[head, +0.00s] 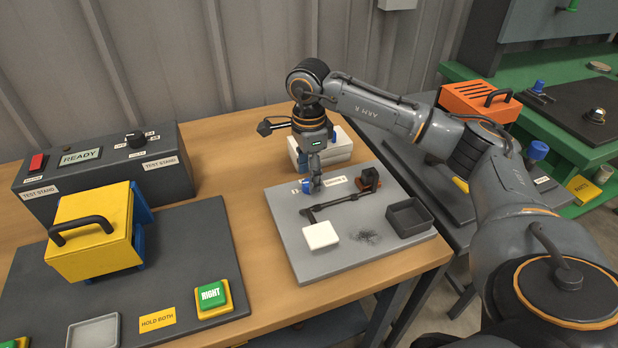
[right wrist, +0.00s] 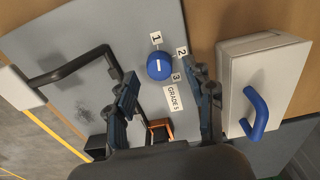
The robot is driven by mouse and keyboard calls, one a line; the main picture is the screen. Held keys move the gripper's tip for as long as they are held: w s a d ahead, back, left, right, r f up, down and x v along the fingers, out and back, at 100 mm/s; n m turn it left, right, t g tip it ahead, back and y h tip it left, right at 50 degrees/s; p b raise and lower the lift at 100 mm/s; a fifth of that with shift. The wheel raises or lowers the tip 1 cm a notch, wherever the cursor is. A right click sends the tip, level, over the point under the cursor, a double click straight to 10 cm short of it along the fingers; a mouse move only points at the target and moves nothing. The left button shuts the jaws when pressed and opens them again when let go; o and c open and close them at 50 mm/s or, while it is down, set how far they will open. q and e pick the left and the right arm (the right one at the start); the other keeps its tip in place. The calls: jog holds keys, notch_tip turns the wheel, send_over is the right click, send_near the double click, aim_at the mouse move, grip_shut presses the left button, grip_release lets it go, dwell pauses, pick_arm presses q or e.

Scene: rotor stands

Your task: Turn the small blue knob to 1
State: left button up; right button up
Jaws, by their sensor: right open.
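The small blue knob (right wrist: 159,66) sits on a grey board (right wrist: 200,25) with labels 1 (right wrist: 156,38), 2 (right wrist: 182,52) and 3 (right wrist: 176,77) around it in the right wrist view. A short white line on its top runs roughly up and down in that view; I cannot tell which end is the pointer. In the head view the knob is largely hidden by my right gripper (head: 314,180), which points down over the board. The gripper is open, and in the right wrist view its fingers (right wrist: 162,84) stand apart on either side, with the knob just beyond the tips.
A white box with a blue handle (right wrist: 257,115) stands close beside the right finger. The board also bears a black bent bar (head: 340,202), a white block (head: 320,235) and a dark tray (head: 408,217). The test stand (head: 100,160) and yellow fixture (head: 92,235) are at left.

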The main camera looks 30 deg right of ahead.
notch_tip(320, 180, up, 10)
dwell(0.3)
jog(key=shift+r, duration=0.1)
dwell(0.3)
